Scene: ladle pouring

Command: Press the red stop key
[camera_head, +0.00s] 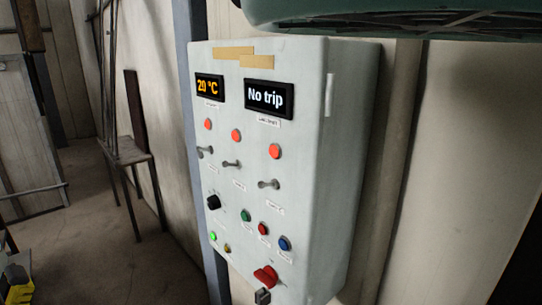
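A pale grey-green control panel (310,190) stands in the middle of the view, its front turned to the left. In its lower half is a slanting row of small round keys. The red key (263,228) sits between a green key (245,215) and a blue key (284,243). Nothing covers the red key. The small labels by the keys are too small to read, so the word stop cannot be made out. I cannot make out my gripper in this view.
Red lamps (236,135), toggle levers (269,184), a black knob (214,202) and a red rotary switch (266,275) share the panel. Displays read "20 °C" (209,87) and "No trip" (266,97). A teal object (400,20) overhangs top right. A stool (125,152) stands left.

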